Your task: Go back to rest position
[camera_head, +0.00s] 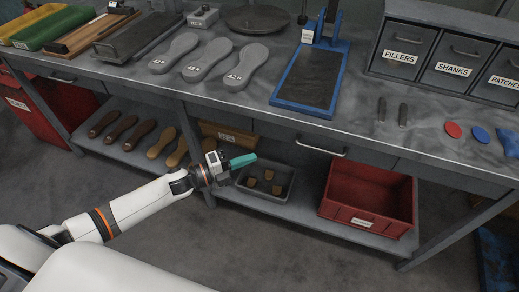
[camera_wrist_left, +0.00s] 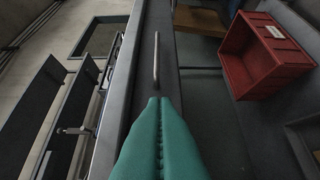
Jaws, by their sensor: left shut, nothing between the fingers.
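My left gripper (camera_head: 242,161) has teal fingers and reaches in from the left in the head view. It is in front of the bench, below the tabletop edge and above the lower shelf. In the left wrist view the teal fingers (camera_wrist_left: 158,102) are pressed together with nothing between them. They point toward a drawer handle (camera_wrist_left: 156,60), with no contact that I can make out. My right gripper is not in view.
Grey soles (camera_head: 208,59), a blue-framed plate (camera_head: 308,80) and labelled bins (camera_head: 446,66) stand on the bench (camera_head: 350,130). The lower shelf holds brown soles (camera_head: 120,128), a grey tray (camera_head: 284,200) and a red crate (camera_head: 345,210). The floor in front is clear.

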